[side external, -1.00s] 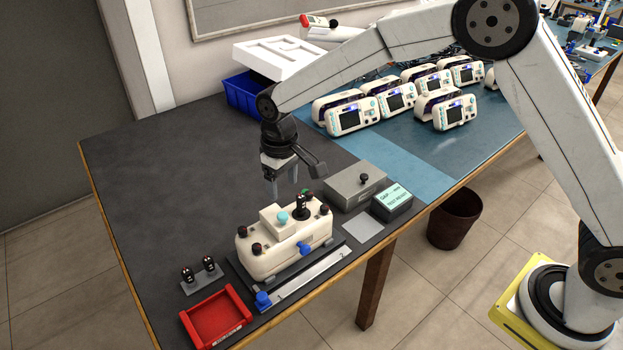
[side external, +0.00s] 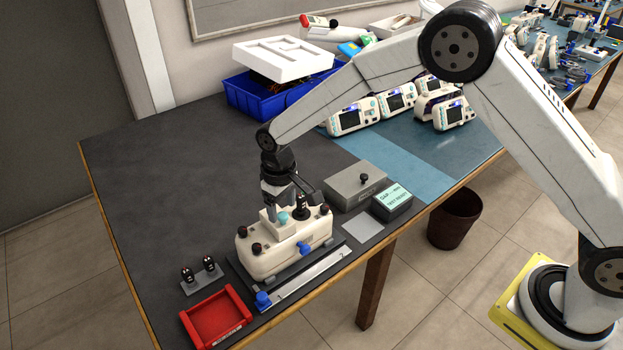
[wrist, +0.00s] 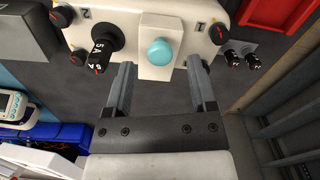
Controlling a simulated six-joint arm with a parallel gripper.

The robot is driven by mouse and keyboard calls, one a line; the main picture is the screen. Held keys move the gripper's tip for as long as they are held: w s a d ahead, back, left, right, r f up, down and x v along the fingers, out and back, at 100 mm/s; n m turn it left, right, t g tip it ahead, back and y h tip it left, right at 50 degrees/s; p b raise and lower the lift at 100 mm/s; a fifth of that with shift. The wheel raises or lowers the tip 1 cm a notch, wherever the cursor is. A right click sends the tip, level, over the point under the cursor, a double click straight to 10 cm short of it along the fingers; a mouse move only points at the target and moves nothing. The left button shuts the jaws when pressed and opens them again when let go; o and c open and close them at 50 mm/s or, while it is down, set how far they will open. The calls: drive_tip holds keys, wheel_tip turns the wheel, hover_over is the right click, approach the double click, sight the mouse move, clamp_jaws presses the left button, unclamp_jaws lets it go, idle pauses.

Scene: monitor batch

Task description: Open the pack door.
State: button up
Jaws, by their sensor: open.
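The cream unit (side external: 287,250) sits upright in a dark fixture near the table's front edge, with black knobs on its corners. On it is a white raised block (wrist: 160,70) with a round teal knob (wrist: 159,52). This block looks like the pack door, but no hinge line is clear. A black cylinder (wrist: 103,48) stands in the unit beside the block. My gripper (wrist: 160,64) is open, pointing down, with one finger on each side of the block. Contact cannot be made out. In the side view, my gripper (side external: 281,206) partly hides the unit's far side.
A red tray (side external: 240,336) and a small grey stand with two black cylinders (side external: 200,270) lie at the left. A blue clamp (side external: 263,299) is at the fixture's front. A grey box (side external: 350,187) and a display box (side external: 392,202) stand at the right. The table's left is clear.

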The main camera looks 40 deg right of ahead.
drive_tip(key=shift+f, duration=0.75)
clamp_jaws()
idle(1.0)
